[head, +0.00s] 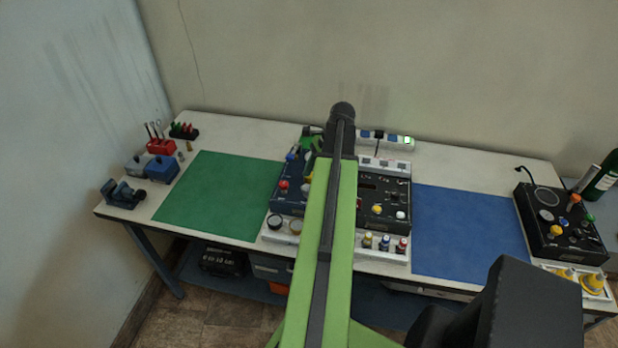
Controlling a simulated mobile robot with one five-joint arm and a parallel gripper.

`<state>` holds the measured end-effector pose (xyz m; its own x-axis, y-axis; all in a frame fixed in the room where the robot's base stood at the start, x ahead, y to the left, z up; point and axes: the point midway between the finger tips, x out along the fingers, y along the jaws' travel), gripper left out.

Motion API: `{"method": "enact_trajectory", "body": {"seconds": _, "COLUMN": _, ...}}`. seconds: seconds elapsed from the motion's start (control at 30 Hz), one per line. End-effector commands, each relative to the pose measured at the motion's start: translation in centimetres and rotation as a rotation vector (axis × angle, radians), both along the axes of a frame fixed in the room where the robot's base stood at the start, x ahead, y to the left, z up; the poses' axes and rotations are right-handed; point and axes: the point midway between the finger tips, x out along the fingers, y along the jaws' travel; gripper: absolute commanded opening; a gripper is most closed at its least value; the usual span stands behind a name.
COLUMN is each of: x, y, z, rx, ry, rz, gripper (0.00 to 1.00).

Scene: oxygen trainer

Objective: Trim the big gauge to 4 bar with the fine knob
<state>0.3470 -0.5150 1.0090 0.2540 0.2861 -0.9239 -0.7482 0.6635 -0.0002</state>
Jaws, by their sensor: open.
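My arm stretches up the middle of the head view and covers part of a dark panel unit (382,188) at the table's centre. My gripper cannot be made out; the arm hides the area around its end. The visible right part of this panel has a yellow knob (376,209) and a white knob (400,215). A black box (562,243) at the far right carries a large round dial (546,196) and several coloured knobs. Which dial is the big gauge, its reading, and which knob is the fine one cannot be told.
A green mat (215,195) lies left of the centre and a blue mat (465,230) right of it, both bare. Small blue and red tool holders (161,147) stand at the left end. A dark bottle (601,180) stands at the far right.

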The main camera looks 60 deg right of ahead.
Motion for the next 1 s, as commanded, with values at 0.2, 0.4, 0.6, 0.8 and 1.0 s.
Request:
{"method": "enact_trajectory", "body": {"seconds": 0.2, "x": -1.3, "y": -1.6, "z": 6.2, "rx": 0.0, "ry": 0.0, "rz": -0.001, "gripper": 0.53}}
{"method": "enact_trajectory", "body": {"seconds": 0.4, "x": -2.6, "y": -3.0, "z": 10.7, "rx": 0.0, "ry": 0.0, "rz": -0.001, "gripper": 0.53}}
{"method": "enact_trajectory", "body": {"seconds": 0.6, "x": -3.5, "y": -4.0, "z": 13.2, "rx": 0.0, "ry": 0.0, "rz": -0.001, "gripper": 0.53}}
{"method": "enact_trajectory", "body": {"seconds": 0.8, "x": -3.6, "y": -4.1, "z": 13.0, "rx": 0.0, "ry": 0.0, "rz": -0.001, "gripper": 0.53}}
{"method": "enact_trajectory", "body": {"seconds": 1.0, "x": -3.6, "y": -4.0, "z": 13.0, "rx": 0.0, "ry": 0.0, "rz": -0.001, "gripper": 0.53}}
